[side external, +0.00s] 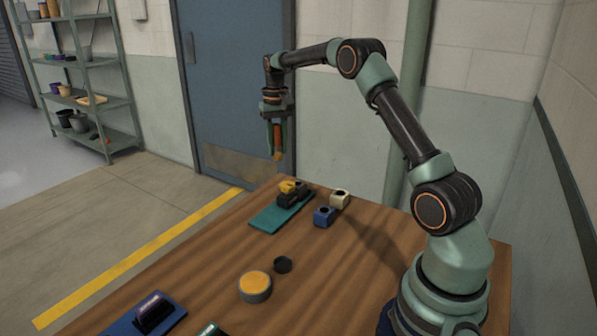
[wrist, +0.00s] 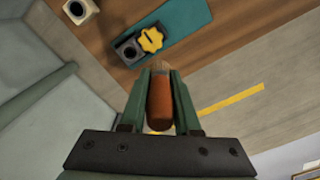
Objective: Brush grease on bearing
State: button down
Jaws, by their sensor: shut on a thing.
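My gripper (side external: 276,136) is shut on a brush with an orange-brown handle (side external: 277,143), held pointing down above the far end of the table. The handle (wrist: 160,100) also shows between the jaws in the wrist view; the brush tip is hard to make out there. Below and to the right, apart from the brush, a black block with a yellow knob (side external: 292,190) sits on a teal board (side external: 271,222); it may be the bearing housing. A dark round hole shows in the block (wrist: 129,51) in the wrist view. A round tin with yellow-orange contents (side external: 255,286), likely grease, stands nearer the front.
A blue block (side external: 324,217) and a cream block (side external: 340,199), each with a hole, stand right of the teal board. A dark round cap (side external: 283,265) lies by the tin. A blue board with a dark roller (side external: 152,312) is at the front left.

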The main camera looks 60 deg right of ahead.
jog(key=shift+m, duration=0.8)
jog(key=shift+d+f, duration=0.95)
jog(key=shift+f, duration=0.4)
jog(key=shift+d+f, duration=0.95)
jog(key=shift+f, duration=0.4)
jog(key=shift+d+f, duration=0.95)
jog(key=shift+f, duration=0.4)
jog(key=shift+s+f, duration=0.9)
jog(key=shift+f, duration=0.05)
jog(key=shift+s, duration=2.05)
jog(key=shift+w, duration=3)
jog(key=shift+s, duration=2.95)
jog(key=shift+w, duration=2.95)
notch_tip(320, 180, up, 8)
jog(key=shift+r, duration=0.1)
